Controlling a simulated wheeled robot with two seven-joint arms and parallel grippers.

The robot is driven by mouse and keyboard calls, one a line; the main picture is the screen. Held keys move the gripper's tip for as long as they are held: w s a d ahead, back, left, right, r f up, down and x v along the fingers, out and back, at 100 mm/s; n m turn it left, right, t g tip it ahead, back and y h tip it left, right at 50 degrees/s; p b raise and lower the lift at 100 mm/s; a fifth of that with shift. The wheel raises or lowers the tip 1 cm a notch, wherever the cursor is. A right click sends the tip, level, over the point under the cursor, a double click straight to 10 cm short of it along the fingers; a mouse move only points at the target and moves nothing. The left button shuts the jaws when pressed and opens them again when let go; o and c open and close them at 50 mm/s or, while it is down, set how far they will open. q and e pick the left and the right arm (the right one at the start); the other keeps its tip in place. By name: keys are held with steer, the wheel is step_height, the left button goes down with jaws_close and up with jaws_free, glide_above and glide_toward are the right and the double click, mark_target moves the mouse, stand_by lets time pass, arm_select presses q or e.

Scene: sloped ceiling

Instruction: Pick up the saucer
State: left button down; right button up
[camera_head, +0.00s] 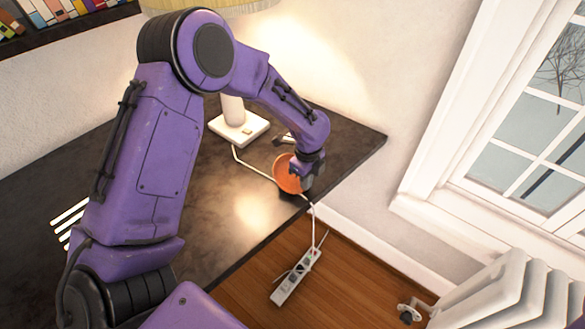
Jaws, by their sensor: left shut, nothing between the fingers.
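The orange saucer (282,173) is on the dark table, near its front edge and towards the right corner. My left gripper (291,190) reaches down over the saucer's right side, and its wrist and fingers hide part of it. The gripper is shut with nothing held. I cannot tell whether the fingertips touch the saucer. My right gripper is not in view.
A lamp's white base (239,128) stands behind the saucer, and its white cord runs past the saucer over the table edge. A power strip (293,279) lies on the wooden floor. A white radiator (500,294) stands at the lower right. The table's right corner is clear.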

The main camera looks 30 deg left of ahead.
arm_select(q)
steer(key=d+p, duration=0.2)
steer(key=d, duration=0.5)
steer(key=shift+s+d, duration=0.2)
steer(key=shift+s, duration=0.1)
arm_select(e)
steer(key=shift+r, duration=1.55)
